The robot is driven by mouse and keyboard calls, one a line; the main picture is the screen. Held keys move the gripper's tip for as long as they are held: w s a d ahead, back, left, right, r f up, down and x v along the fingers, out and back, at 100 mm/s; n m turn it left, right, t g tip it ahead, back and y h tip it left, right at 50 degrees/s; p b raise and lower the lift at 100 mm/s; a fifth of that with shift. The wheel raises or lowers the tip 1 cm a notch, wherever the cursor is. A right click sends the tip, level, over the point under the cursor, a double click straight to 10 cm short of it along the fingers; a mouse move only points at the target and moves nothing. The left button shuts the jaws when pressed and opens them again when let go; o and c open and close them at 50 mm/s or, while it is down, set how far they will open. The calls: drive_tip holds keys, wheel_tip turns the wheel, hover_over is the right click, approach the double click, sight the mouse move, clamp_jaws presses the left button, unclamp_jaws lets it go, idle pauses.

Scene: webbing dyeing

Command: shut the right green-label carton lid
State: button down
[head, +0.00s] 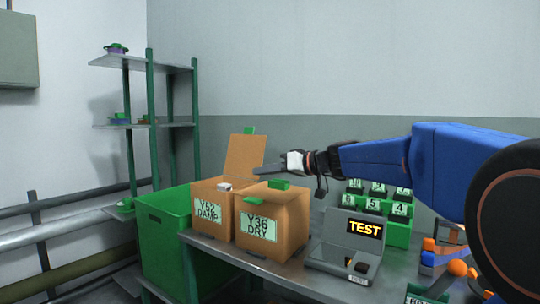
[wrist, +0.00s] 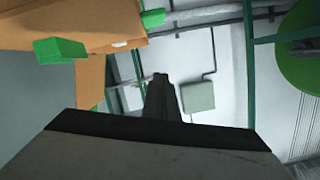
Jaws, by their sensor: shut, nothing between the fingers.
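The right carton (head: 290,222) is brown with a green label reading "Y36 DRY". Its top looks covered, with a green block (head: 279,184) on it; I cannot tell if the lid is fully flush. The left carton (head: 202,209), labelled "Y52 DAMP", has its lid (head: 245,155) standing up with a green tab at the top. My gripper (head: 258,170) is shut and empty, pointing left above the right carton and in front of the raised lid. In the wrist view my gripper (wrist: 160,78) is beside brown cardboard (wrist: 85,18) and a green block (wrist: 60,50).
A green bin (head: 165,238) stands left of the cartons, beside a green-framed shelf (head: 150,125). A grey device with a TEST screen (head: 364,229) sits right of the cartons on the grey table (head: 262,268).

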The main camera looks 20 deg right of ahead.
wheel_tip(320, 180, down, 8)
drive_tip(key=s+a+n, duration=0.1)
drive_tip(key=n, duration=0.1)
drive_tip(key=shift+s+a+h, duration=0.2)
drive_tip(key=shift+a+h, duration=0.2)
drive_tip(key=shift+t, duration=0.3)
drive_tip(key=s+d+r, duration=0.6)
drive_tip(key=s, duration=0.1)
drive_tip(key=shift+s+r, duration=0.35)
